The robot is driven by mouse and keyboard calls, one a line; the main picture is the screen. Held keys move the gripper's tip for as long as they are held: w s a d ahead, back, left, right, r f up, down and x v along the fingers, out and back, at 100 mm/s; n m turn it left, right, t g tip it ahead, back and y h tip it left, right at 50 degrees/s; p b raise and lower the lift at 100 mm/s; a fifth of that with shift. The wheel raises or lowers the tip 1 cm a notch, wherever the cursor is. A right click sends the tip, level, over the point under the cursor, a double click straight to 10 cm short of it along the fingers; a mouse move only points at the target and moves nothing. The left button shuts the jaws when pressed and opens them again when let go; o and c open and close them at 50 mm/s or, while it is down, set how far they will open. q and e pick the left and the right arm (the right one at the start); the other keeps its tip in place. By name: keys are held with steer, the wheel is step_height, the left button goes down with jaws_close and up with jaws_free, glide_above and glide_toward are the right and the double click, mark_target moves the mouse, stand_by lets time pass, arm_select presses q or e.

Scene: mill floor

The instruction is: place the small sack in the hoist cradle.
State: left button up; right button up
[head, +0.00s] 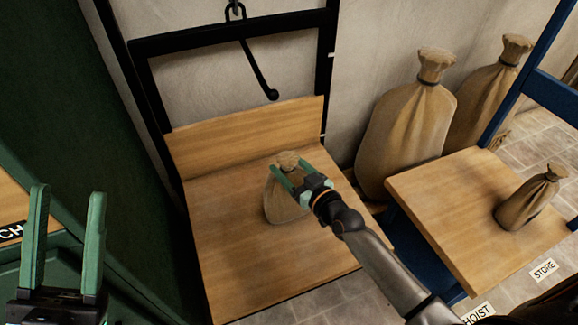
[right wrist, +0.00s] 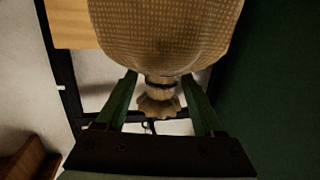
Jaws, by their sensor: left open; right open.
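The hoist cradle is a wooden platform (head: 235,275) with a wooden back board and a black frame. A small tan sack (head: 283,205) appears to stand upright on its floor in the head view. My right gripper (head: 290,172) is open around the sack's tied neck. In the right wrist view the sack (right wrist: 165,35) fills the top, and its neck lies between the open fingers (right wrist: 160,75) with gaps on both sides. My left gripper (head: 68,215) is open and empty at the lower left. Part of the sack is hidden behind my right gripper.
A black hook (head: 255,65) hangs above the cradle. A blue-framed wooden stand (head: 430,190) at the right bears another small sack (head: 528,198). Two large sacks (head: 405,130) (head: 490,95) stand behind it. A green panel (head: 55,100) is at the left.

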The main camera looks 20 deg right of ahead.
steer(key=shift+s+r, duration=0.1)
steer(key=shift+r, duration=0.05)
steer(key=p+v, duration=0.3)
steer(key=v, duration=0.8)
arm_select(q)
step_height(320, 180, up, 3)
steer(key=shift+a+r+m, duration=0.15)
steer(key=shift+r+m, duration=0.05)
steer(key=shift+m, duration=0.1)
arm_select(e)
steer(key=s+a+r+n+t+y, duration=0.2)
steer(key=s+a+r+n+y, duration=0.1)
steer(key=r, duration=0.7)
steer(key=s+a+r+n+t+y, duration=0.2)
steer(key=s+r, duration=0.4)
steer(key=r, duration=0.5)
steer(key=s+a+r+n+t+y, duration=0.1)
steer(key=s+a+r+n+y, duration=0.3)
steer(key=r, duration=0.7)
steer(key=shift+s+n+t+y, duration=0.4)
steer(key=shift+n+y, duration=0.1)
steer(key=shift+y, duration=0.6)
steer(key=shift+w+r, duration=0.1)
